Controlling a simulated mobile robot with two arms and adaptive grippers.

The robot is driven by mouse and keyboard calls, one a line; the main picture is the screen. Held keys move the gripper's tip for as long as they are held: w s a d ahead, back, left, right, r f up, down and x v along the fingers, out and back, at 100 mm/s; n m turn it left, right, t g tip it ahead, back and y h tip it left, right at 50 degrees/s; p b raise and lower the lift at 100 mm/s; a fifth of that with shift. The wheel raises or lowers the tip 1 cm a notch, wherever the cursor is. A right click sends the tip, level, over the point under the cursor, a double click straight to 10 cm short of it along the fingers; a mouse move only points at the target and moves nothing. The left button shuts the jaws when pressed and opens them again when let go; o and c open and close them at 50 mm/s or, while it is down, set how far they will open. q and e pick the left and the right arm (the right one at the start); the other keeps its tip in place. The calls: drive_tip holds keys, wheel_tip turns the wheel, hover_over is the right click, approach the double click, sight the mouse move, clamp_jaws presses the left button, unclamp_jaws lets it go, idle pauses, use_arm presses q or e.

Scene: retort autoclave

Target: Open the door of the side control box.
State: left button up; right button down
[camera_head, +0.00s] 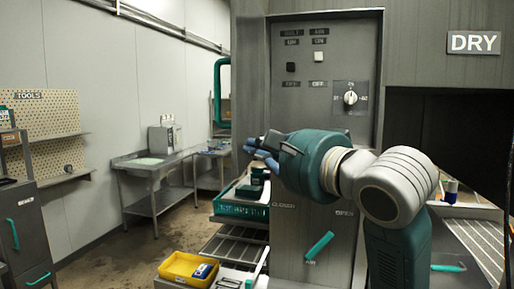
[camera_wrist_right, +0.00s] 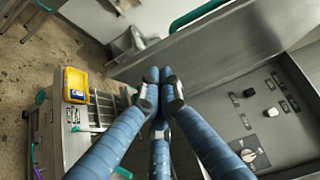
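The side control box (camera_head: 325,75) is a grey metal box with labels, a black and a white button, and a round knob (camera_head: 350,98). Its panel also shows at right in the right wrist view (camera_wrist_right: 255,125). A grey door plate (camera_head: 250,70) stands out from the box's left edge, apparently swung open, with a teal bar handle (camera_head: 218,92) on its outer side. My left gripper is not in view.
A teal crate (camera_head: 240,208) and a yellow bin (camera_head: 187,269) stand below the gripper. A lower grey cabinet has another teal handle (camera_head: 319,246). A steel table (camera_head: 155,165) and a pegboard (camera_head: 45,120) are at left. The floor between is clear.

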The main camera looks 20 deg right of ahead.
drive_tip(key=w+a+p, duration=0.2)
drive_tip(key=w+a, duration=0.2)
drive_tip(key=a, duration=0.4)
drive_tip(key=shift+w+a, duration=0.2)
drive_tip(key=shift+w, duration=0.1)
drive_tip(key=shift+w, duration=0.1)
